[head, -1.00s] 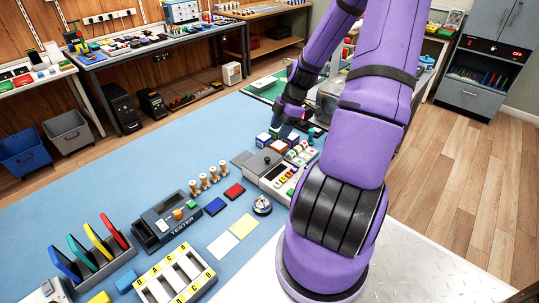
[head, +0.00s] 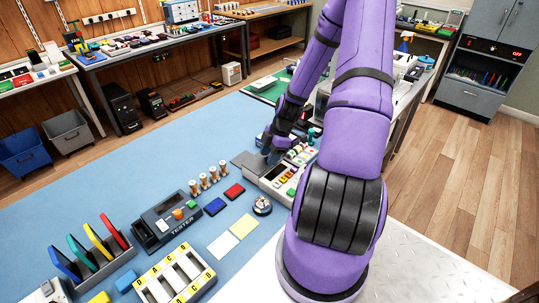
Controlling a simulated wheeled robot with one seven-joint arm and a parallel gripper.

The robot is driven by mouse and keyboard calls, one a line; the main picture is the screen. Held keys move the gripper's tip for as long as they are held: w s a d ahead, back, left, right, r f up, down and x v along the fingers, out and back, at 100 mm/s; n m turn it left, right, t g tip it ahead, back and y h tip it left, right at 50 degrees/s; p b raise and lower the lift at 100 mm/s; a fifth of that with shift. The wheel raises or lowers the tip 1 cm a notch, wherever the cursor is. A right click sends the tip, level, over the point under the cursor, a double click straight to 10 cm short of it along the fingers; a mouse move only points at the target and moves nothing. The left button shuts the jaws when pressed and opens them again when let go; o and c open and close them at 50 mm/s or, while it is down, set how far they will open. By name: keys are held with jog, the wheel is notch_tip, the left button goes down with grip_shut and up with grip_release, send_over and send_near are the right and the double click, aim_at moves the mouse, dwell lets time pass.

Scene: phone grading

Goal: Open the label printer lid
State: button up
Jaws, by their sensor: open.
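The pale boxy device that looks like the label printer (head: 262,181) sits on the blue bench right of centre. It has a dark grey flat part (head: 243,160) at its left side and coloured buttons at its right. I cannot tell for sure whether the lid is up or down. My gripper (head: 270,157) is open and points down, low over the back of the printer. A small brown knob there is hidden behind its fingers. I cannot tell whether the fingers touch anything.
The blue bench (head: 110,185) is clear at left.

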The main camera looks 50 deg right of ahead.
jog(key=shift+c, duration=0.4)
grip_shut()
